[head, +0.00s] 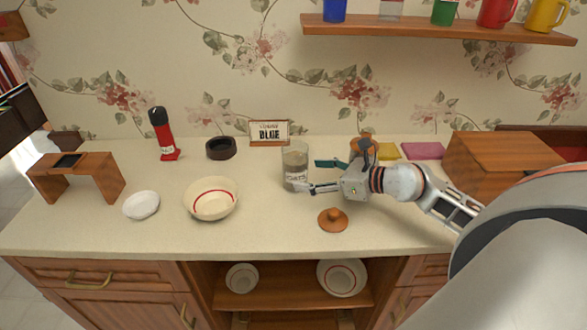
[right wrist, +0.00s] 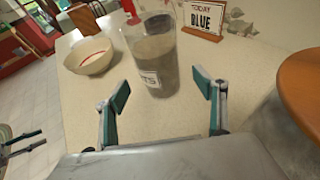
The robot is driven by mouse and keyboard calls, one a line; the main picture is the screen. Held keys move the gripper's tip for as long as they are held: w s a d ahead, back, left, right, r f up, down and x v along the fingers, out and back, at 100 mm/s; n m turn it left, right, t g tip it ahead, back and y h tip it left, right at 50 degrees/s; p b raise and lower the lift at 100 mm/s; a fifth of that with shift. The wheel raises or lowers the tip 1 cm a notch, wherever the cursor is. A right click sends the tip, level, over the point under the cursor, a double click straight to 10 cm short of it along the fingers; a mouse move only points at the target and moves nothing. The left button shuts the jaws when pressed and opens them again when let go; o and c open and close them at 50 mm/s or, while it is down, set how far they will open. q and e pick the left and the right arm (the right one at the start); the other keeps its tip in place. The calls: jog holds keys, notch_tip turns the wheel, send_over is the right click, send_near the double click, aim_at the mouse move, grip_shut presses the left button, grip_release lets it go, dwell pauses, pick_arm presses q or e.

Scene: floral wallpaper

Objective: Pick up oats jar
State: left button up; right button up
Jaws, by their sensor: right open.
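The oats jar (head: 294,158) is a clear glass jar, part filled with greyish contents, with a white label low on its side. It stands upright on the counter, and no lid shows on it. My right gripper (head: 313,175) is open at the jar's right side. In the head view its near finger overlaps the lower jar; I cannot tell if it touches. It also shows in the right wrist view (right wrist: 163,89).
A brown knobbed lid (head: 333,221) lies in front of my right gripper. A bowl (head: 211,200) stands left of the jar, and a sign (head: 269,132) stands behind it. A wooden box (head: 500,160) is at right. The counter between bowl and lid is clear.

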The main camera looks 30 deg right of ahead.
aim_at(307, 172)
jog(key=x, duration=0.4)
jog(key=shift+w+a+r+p, duration=0.2)
jog(key=shift+w+r+p, duration=0.05)
jog(key=shift+w+p, duration=0.2)
jog(key=shift+w+a+f, duration=0.2)
jog(key=shift+w+f, duration=0.05)
jog(key=shift+w, duration=0.15)
jog(key=shift+c, duration=0.4)
jog(key=c, duration=1.3)
jog(key=shift+c, duration=1.3)
jog(key=shift+r, duration=0.1)
